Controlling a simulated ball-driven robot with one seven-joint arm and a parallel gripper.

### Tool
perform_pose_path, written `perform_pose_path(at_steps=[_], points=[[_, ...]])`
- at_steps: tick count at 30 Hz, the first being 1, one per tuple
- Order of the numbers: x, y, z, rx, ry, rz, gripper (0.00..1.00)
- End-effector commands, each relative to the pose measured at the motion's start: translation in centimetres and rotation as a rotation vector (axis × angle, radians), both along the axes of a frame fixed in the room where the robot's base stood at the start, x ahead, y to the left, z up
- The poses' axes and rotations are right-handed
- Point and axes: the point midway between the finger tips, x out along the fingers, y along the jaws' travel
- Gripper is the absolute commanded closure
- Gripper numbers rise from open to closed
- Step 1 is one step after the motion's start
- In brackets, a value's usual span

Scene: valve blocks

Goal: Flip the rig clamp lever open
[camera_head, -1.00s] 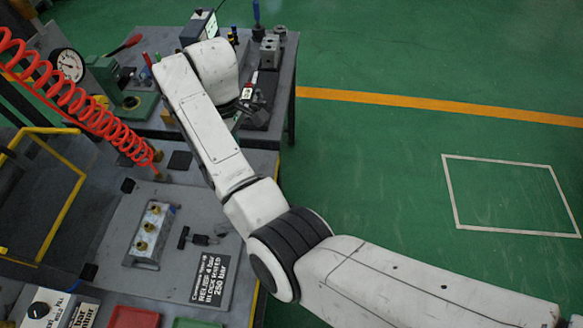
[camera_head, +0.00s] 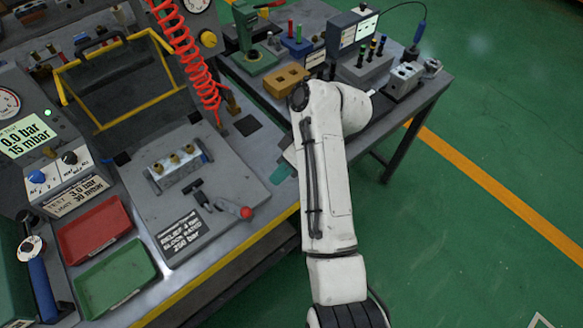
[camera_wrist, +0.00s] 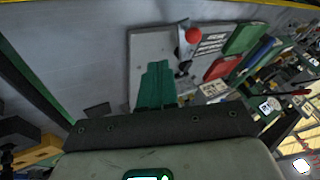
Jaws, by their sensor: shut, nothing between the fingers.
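The rig clamp (camera_head: 203,201) is a dark toggle on the grey rig plate. Its lever ends in a red ball knob (camera_head: 246,212) and lies low, pointing toward the plate's right edge. A valve block (camera_head: 177,168) with brass fittings sits just behind it on the plate. In the wrist view the red knob (camera_wrist: 193,35) shows beyond and right of my gripper's fingertips (camera_wrist: 156,68). My gripper's green fingers are together, empty, and apart from the lever. In the head view my arm mostly hides the gripper, right of the rig plate.
A red tray (camera_head: 94,229) and a green tray (camera_head: 116,279) lie left of the plate. A yellow-framed guard (camera_head: 125,80) and a coiled red hose (camera_head: 190,62) stand behind it. An orange block (camera_head: 287,79) sits on the back bench. Green floor is open at right.

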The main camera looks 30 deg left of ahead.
Motion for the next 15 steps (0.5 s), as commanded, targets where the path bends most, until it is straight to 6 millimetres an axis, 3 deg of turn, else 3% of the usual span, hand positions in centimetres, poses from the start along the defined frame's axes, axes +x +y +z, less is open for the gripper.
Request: perform_pose_path(at_steps=[7, 15], points=[[-1.9, 2.0, -3.9, -0.004, 0.003, 0.002, 1.00], [-5.0, 2.5, -4.2, 0.000, -0.001, 0.002, 1.00]])
